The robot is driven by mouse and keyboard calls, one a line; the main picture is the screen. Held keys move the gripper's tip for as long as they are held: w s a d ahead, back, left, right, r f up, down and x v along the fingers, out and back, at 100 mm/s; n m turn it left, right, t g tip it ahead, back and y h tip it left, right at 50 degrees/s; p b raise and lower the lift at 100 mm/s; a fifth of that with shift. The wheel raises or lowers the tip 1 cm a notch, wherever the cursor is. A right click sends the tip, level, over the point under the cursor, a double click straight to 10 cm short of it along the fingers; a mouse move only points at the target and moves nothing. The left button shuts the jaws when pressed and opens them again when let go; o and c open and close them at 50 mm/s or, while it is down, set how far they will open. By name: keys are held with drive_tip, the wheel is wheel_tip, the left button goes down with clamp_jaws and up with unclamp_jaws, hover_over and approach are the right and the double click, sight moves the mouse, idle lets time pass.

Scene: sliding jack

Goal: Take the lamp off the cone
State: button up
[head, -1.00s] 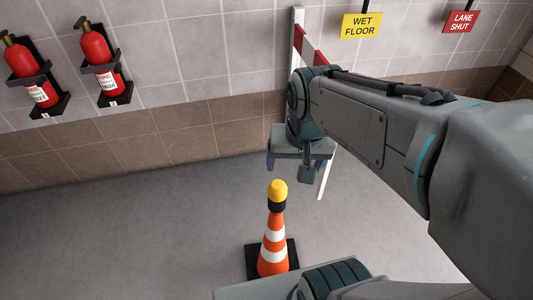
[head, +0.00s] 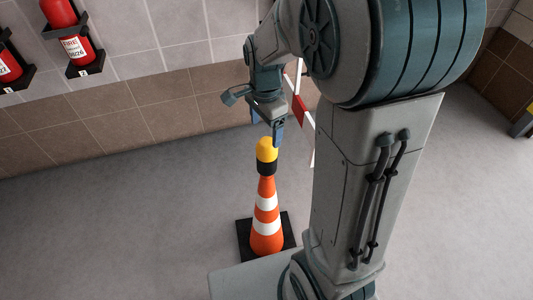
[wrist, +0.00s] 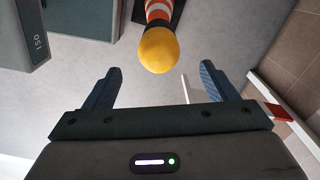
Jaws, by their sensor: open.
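A yellow lamp (head: 266,150) with a black base (head: 267,168) sits on top of an orange and white traffic cone (head: 266,216). The cone stands upright on its black foot on the floor. My gripper (head: 266,130) is above the lamp in the head view, pointing down. In the wrist view my gripper (wrist: 164,86) has its two blue fingers wide apart and nothing between them. There the lamp (wrist: 158,50) lies beyond the fingertips, roughly midway between them, and hides part of the cone (wrist: 160,10). I cannot tell whether a finger touches the lamp.
Fire extinguishers (head: 73,47) hang on the tiled wall at the upper left. A red and white barrier (head: 299,108) stands behind my arm, partly hidden. The grey floor (head: 120,230) left of the cone is clear.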

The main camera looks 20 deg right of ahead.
sight(266, 141)
wheel_tip(266, 141, down, 8)
drive_tip(key=shift+s+d+r+b, duration=0.1)
drive_tip(key=shift+r+b, duration=0.05)
drive_tip(key=shift+b, duration=0.55)
drive_tip(key=shift+c, duration=0.3)
drive_tip(key=c, duration=1.1)
